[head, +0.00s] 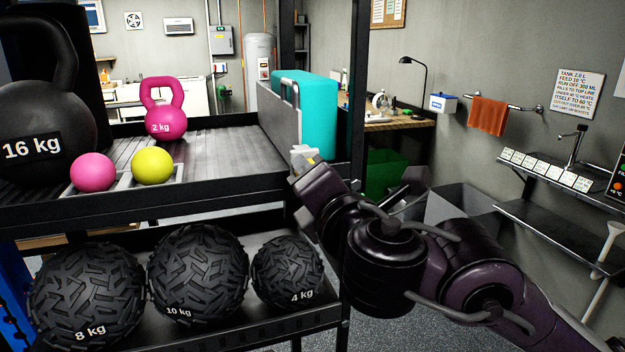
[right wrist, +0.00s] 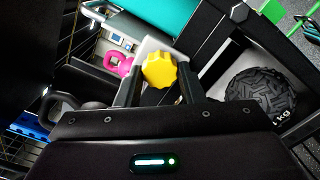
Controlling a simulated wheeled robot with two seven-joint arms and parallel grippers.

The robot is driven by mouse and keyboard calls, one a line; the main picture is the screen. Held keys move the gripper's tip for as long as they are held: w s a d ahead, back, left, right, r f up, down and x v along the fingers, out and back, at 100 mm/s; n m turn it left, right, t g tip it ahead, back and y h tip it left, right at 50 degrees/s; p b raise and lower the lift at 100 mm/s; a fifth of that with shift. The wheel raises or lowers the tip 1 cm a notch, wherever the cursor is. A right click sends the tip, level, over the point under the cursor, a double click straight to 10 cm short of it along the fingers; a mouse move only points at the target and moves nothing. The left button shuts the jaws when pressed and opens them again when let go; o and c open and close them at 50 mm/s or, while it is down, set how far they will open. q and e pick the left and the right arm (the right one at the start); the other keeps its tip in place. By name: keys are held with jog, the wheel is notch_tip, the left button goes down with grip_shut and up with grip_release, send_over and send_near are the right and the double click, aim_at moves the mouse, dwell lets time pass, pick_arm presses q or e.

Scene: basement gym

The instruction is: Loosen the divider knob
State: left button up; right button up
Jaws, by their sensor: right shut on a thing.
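The divider (head: 279,118) is a grey upright panel with a tube handle on top, at the right end of the upper shelf. The divider knob (right wrist: 159,70) is yellow with a scalloped rim, on a pale block in the right wrist view. My right gripper (right wrist: 161,82) is shut on the knob, one dark finger on each side. In the head view my right arm comes in from the right and its gripper (head: 302,166) reaches the shelf's front edge below the divider. The knob is mostly hidden there. My left gripper is not in view.
The upper shelf (head: 222,160) bears a pink 2 kg kettlebell (head: 166,118), a black 16 kg kettlebell (head: 45,140), and pink (head: 92,171) and yellow (head: 153,165) balls. A teal block (head: 315,105) stands beyond the divider. Black medicine balls (head: 198,272) fill the lower shelf. A rack post is close by.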

jog(key=shift+f+n, duration=0.15)
jog(key=shift+n, duration=0.15)
dwell(0.4)
jog(key=o, duration=1)
jog(key=p+v, duration=0.3)
jog(key=v, duration=0.4)
jog(key=shift+s+d, duration=0.15)
jog(key=shift+s, duration=0.2)
